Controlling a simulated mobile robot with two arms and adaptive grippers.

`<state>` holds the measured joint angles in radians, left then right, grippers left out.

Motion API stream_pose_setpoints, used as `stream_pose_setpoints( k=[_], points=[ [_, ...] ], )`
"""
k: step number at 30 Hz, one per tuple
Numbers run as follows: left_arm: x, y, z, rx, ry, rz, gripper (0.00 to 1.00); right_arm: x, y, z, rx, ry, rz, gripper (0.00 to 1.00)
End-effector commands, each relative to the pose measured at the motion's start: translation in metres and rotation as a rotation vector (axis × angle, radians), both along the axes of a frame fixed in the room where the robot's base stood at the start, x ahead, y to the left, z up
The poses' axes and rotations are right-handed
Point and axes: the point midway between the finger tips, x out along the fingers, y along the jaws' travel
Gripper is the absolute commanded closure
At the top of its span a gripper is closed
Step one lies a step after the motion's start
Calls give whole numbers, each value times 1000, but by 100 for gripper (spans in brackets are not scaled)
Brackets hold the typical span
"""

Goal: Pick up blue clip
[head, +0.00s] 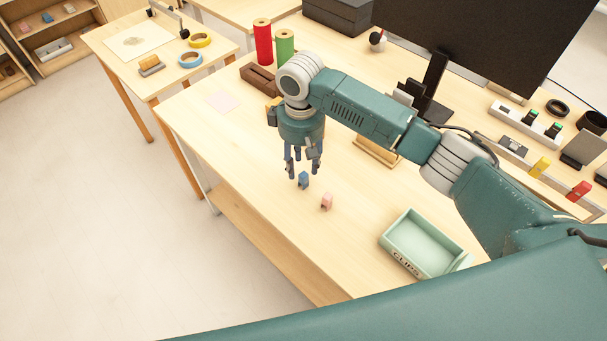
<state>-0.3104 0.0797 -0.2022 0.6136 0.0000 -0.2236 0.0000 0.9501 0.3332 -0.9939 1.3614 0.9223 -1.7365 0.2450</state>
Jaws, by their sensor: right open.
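The blue clip (304,180) stands on the wooden table, left of the middle of the picture. My right gripper (302,172) points down just above it, with its fingers apart. The fingertips are close to the clip; I cannot tell whether they touch it. A pink clip (326,202) stands on the table to the right of and nearer than the blue one. My left gripper is not in the picture.
A pale green tray (417,265) marked "CLIPS" stands empty at the front right. Red (263,42) and green (285,47) rolls, a dark wooden block (258,78) and a monitor (480,35) stand farther back. The table left of the clips is clear.

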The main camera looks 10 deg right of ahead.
Motion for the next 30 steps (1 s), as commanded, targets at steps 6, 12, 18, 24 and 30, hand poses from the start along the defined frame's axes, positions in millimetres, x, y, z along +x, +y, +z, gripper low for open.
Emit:
stream_pose_setpoints(
  k=[6,12,18,24,30],
  points=[
    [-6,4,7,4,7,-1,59,-1,-3,-16,-2,1,-2,59],
    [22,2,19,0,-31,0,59,-2,-5,-47,-1,2,-1,59],
    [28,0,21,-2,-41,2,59,-1,-6,-60,0,-1,-1,59],
    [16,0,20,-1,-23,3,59,-1,-5,-60,0,-2,-1,65],
    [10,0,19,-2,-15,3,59,-1,-5,-60,0,-2,-1,98]
  ],
)
